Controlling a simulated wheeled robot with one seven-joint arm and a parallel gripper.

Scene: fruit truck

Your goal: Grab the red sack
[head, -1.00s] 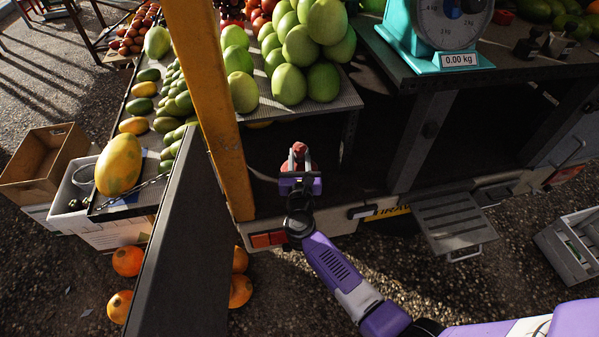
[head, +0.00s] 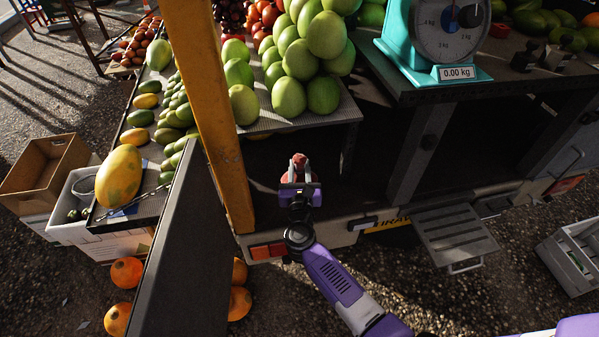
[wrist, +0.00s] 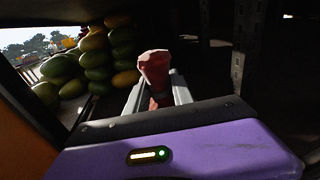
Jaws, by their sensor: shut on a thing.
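The red sack (head: 299,161) is at the truck bed's rear edge, and only its top part shows past my gripper in the head view. My gripper (head: 298,173) is shut on it. In the wrist view the red sack (wrist: 154,68) stands up between the two grey fingers of my gripper (wrist: 158,98), with its bunched top above them. Its lower part is hidden behind the purple gripper body. I cannot tell whether it still touches the truck floor.
A yellow post (head: 212,110) and a dark panel (head: 180,245) stand close on the left. A tray of green fruit (head: 285,120) is above and behind. A teal scale (head: 432,45) stands on the right counter. A metal step (head: 455,235) juts out at right.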

